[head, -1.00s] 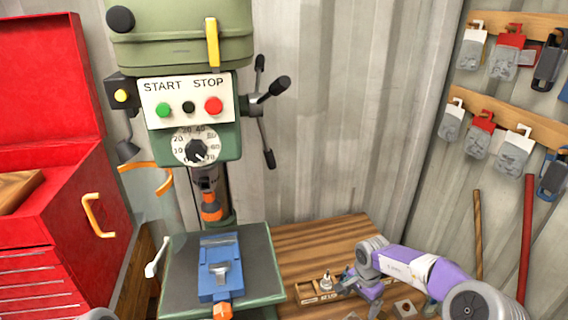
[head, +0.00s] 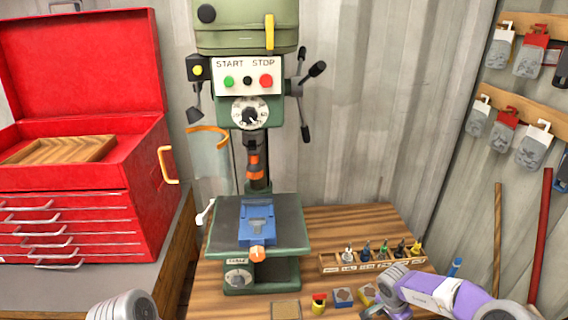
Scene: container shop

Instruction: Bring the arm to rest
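My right arm (head: 440,292), purple and white, reaches in from the lower right over the wooden bench. Its gripper (head: 372,311) is only partly seen at the bottom edge, pointing down beside some small blocks. Its fingertips are cut off or hidden, so I cannot tell whether it is open or shut. A grey rounded link of my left arm (head: 125,308) shows at the bottom left. The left gripper is out of the picture.
A green drill press (head: 247,125) with a blue vise (head: 257,222) stands on the bench (head: 340,220). A bit rack (head: 330,264) sits right of it. An open red toolbox (head: 80,200) is at left. Padlocks (head: 530,62) hang at right.

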